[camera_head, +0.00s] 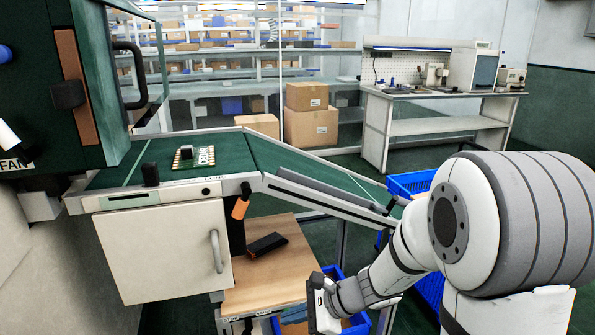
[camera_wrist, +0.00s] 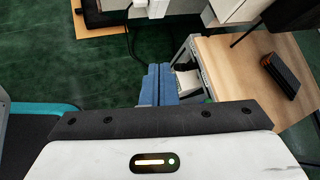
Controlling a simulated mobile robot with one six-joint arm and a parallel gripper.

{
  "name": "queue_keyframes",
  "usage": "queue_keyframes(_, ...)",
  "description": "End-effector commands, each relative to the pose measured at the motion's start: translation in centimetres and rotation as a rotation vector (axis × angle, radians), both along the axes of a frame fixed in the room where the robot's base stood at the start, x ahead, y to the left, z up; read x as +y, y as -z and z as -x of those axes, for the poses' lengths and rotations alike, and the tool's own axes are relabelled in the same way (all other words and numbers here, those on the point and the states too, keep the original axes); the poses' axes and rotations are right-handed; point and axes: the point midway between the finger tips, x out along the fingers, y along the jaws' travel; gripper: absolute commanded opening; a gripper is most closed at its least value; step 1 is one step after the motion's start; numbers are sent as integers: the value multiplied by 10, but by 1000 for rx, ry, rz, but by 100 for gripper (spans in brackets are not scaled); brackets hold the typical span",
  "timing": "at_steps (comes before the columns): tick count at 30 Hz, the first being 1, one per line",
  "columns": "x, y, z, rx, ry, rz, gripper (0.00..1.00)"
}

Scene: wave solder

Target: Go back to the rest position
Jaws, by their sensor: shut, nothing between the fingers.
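My gripper (camera_wrist: 158,84) shows in the wrist view as two blue fingers side by side, shut and empty. In the head view my arm reaches down at the lower right, and its end hangs beside the wooden table (camera_head: 280,275); the fingertips cannot be made out there. The table also shows in the wrist view (camera_wrist: 235,75), just right of the fingers. The fingers appear apart from it.
A black device (camera_head: 267,245) lies on the table. A circuit board (camera_head: 195,158) sits on the green conveyor (camera_head: 225,145) of the machine. Blue crates (camera_head: 410,184) stand near my arm. Cardboard boxes (camera_head: 311,125) and a workbench (camera_head: 440,127) are farther back.

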Motion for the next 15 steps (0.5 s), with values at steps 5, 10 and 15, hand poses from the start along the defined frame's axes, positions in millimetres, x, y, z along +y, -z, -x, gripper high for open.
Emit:
queue_keyframes(5, -21, -99, 48, -203, -309, 203, 0)
queue_keyframes(10, -54, -166, 85, -374, -590, 425, 0)
queue_keyframes(15, -97, -231, 114, -517, -855, 669, 0)
